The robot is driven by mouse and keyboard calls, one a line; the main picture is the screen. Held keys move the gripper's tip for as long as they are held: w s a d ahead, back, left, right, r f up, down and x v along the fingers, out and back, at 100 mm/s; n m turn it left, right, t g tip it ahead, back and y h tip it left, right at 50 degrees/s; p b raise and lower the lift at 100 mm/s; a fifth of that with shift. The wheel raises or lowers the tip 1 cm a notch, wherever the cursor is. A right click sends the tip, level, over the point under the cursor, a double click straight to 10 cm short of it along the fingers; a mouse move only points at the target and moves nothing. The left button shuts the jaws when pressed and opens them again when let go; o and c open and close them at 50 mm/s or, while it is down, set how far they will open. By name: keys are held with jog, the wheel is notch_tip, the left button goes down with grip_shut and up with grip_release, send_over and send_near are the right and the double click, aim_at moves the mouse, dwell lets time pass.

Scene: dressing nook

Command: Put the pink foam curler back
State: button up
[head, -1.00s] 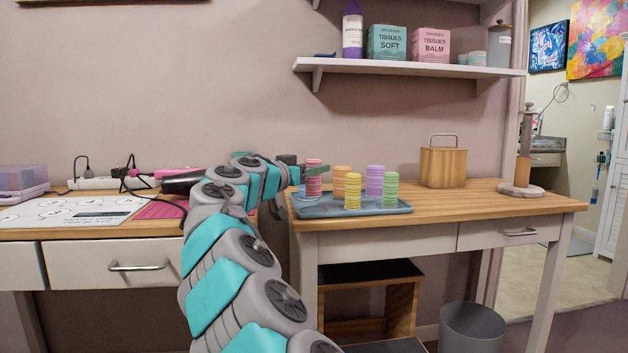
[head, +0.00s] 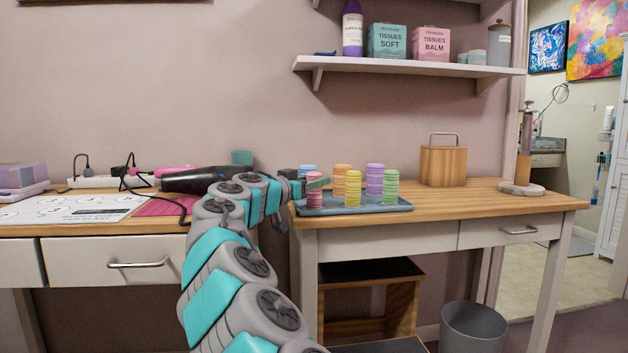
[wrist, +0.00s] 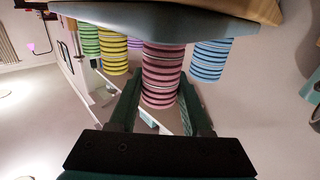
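The pink foam curler (head: 314,199) is upright at the left end of the blue-grey tray (head: 360,209), its lower end at the tray surface. Whether it bears its full weight there I cannot tell. My gripper (head: 317,184) is around its upper part, one finger crossing in front. In the wrist view, the pink curler (wrist: 163,75) sits between the two fingers of my gripper (wrist: 160,100), which look closed against its sides. A blue curler (wrist: 209,60) stands close beside it, and shows partly hidden behind it in the head view (head: 308,170).
Orange (head: 342,172), yellow (head: 353,189), purple (head: 375,179) and green (head: 391,187) curlers stand on the tray to the right. A wooden box (head: 443,166) is further right. A black hair dryer (head: 190,181) lies on the left table, behind my arm.

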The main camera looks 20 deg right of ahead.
jog(key=o, duration=0.5)
jog(key=shift+c, duration=0.2)
jog(key=shift+r, duration=0.15)
jog(key=shift+r+p, duration=0.25)
jog(key=shift+p, duration=0.3)
jog(key=v, duration=1.2)
jog(key=shift+f, duration=0.15)
